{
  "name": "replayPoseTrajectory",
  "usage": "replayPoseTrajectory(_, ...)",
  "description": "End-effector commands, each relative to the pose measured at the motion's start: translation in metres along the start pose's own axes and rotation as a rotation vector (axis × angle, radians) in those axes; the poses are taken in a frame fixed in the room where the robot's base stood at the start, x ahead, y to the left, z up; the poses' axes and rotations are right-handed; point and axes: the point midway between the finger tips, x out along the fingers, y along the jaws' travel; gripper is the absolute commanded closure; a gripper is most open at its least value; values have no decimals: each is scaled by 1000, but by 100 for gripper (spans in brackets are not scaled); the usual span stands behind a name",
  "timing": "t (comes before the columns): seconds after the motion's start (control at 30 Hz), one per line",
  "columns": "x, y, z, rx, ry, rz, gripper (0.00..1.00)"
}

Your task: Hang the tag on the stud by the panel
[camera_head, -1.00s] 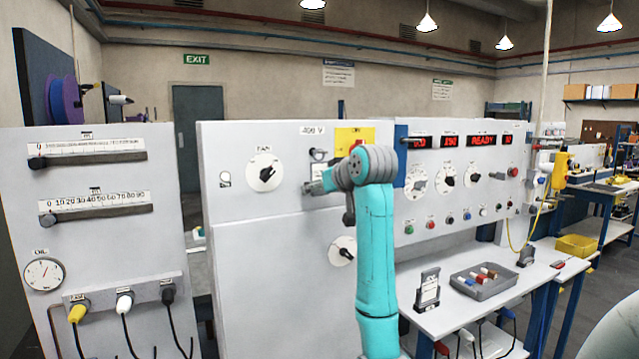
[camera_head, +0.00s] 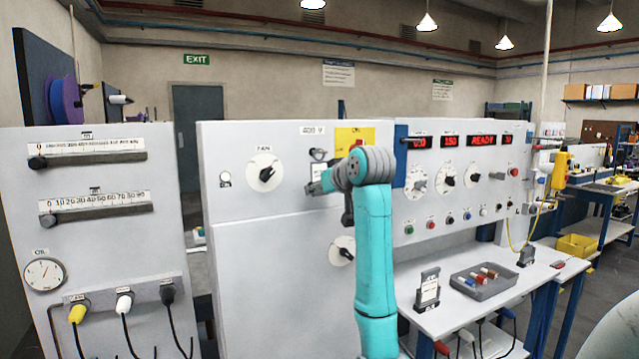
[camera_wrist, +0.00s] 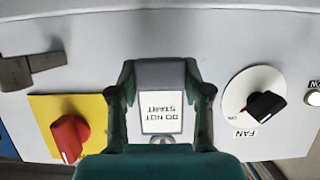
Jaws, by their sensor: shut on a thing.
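My gripper (camera_head: 320,185) is in front of the upper part of the middle grey panel (camera_head: 260,235). In the wrist view, my gripper (camera_wrist: 162,98) is shut on the tag (camera_wrist: 161,108), a grey plate with a white label reading DO NOT START. The tag appears upside down in that view, between the two fingers, with a round mark at its lower end. I cannot see the tag touching anything but the fingers.
A FAN dial (camera_head: 265,173) is left of my gripper. A yellow plate (camera_head: 355,136) is to the right; the wrist view shows its red knob (camera_wrist: 70,136). A grey handle-like piece (camera_wrist: 32,70) juts from the panel. A tray (camera_head: 484,285) lies on the right bench.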

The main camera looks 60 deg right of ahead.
Motion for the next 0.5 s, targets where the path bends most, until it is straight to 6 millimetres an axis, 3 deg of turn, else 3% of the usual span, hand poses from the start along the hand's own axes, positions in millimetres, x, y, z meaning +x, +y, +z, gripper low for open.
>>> replayPoseTrajectory(0.5, -12, 0, 0, 0, 1, 0, 93)
